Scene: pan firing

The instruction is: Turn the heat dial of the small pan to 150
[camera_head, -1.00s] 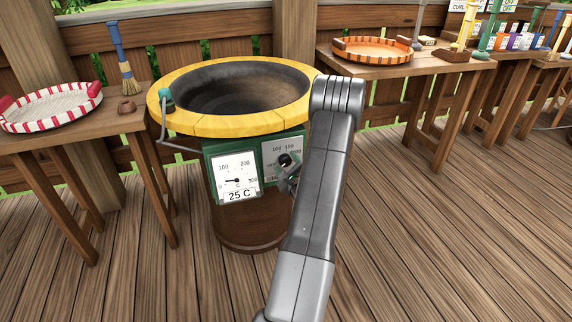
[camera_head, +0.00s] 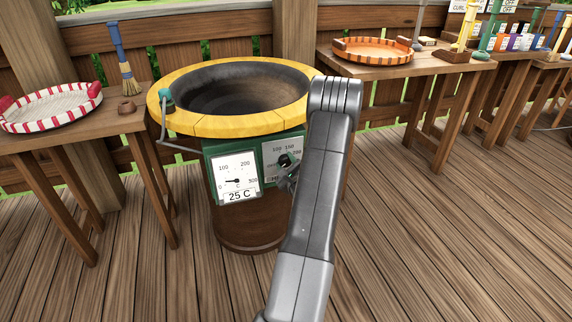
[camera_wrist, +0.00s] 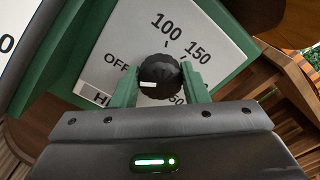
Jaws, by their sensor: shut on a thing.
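The pan (camera_head: 235,124) has a yellow rim and a dark bowl on a green and brown base. Its black heat dial (camera_head: 284,160) sits on the right front panel. In the wrist view, the dial (camera_wrist: 158,74) lies between the green fingers of my gripper (camera_wrist: 160,84), which is shut on it. The dial's white mark is on its lower left side, facing left, away from the printed 150 at upper right. OFF is printed to the left and 100 above. My gripper (camera_head: 287,173) is partly hidden by my arm in the head view.
A gauge (camera_head: 237,175) left of the dial reads 25 C. A side table (camera_head: 75,127) at left bears a striped tray (camera_head: 50,121) and a brush (camera_head: 122,60). Tables with an orange tray (camera_head: 372,58) and colored items stand at right. The deck is open at front right.

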